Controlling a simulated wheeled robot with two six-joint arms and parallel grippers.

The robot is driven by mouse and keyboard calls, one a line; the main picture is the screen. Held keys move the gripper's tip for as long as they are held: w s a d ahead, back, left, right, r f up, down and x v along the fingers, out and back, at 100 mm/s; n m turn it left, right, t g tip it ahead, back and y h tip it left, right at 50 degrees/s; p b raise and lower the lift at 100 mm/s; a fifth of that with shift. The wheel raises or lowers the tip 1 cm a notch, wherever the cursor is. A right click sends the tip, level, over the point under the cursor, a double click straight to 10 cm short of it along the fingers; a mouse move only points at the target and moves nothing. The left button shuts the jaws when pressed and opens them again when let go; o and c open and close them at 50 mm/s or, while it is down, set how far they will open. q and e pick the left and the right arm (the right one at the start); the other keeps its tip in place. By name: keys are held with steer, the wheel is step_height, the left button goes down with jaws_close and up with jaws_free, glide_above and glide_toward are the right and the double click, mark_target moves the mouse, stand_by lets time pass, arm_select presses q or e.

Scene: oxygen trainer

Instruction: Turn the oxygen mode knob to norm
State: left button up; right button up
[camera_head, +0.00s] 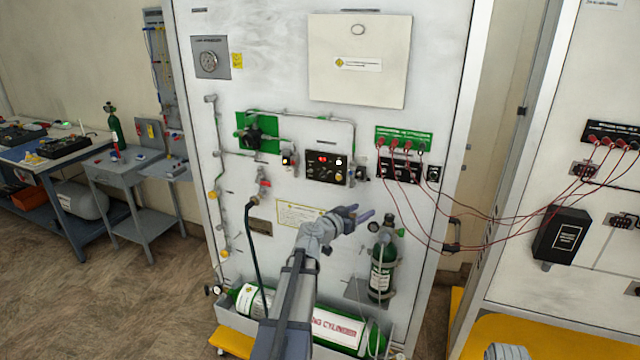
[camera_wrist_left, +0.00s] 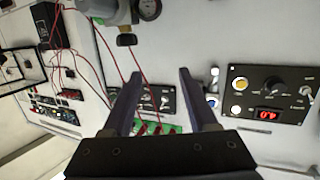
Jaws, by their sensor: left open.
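The black oxygen control panel (camera_head: 327,167) with a red lit display is on the white wall panel, above and left of my left gripper (camera_head: 358,213). The left gripper is open and empty, apart from the panel. In the left wrist view the control panel (camera_wrist_left: 290,94) appears upside down at the right, outside the open fingers (camera_wrist_left: 160,73). A dark round knob (camera_wrist_left: 272,87) sits at its middle, between a yellow button and a toggle. The knob's setting is too small to read.
A green strip with red leads (camera_head: 403,136) and a small black switch panel (camera_head: 400,170) are right of the control panel. Red wires hang toward the right cabinet. A small green cylinder (camera_head: 381,268) and a large lying cylinder (camera_head: 337,328) are below.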

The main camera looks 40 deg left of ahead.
mark_target(322, 178)
arm_select(q)
steer(key=s+a+r+n+t+y, duration=0.1)
steer(key=s+a+r+n+y, duration=0.15)
steer(key=a, duration=0.55)
steer(key=s+a+r+n+y, duration=0.1)
steer(key=a+y, duration=0.3)
steer(key=a, duration=0.4)
steer(key=shift+h, duration=0.25)
steer(key=shift+x, duration=4.1)
steer(key=shift+d+f, duration=0.1)
steer(key=shift+d, duration=0.05)
steer(key=shift+c, duration=0.3)
jaws_close()
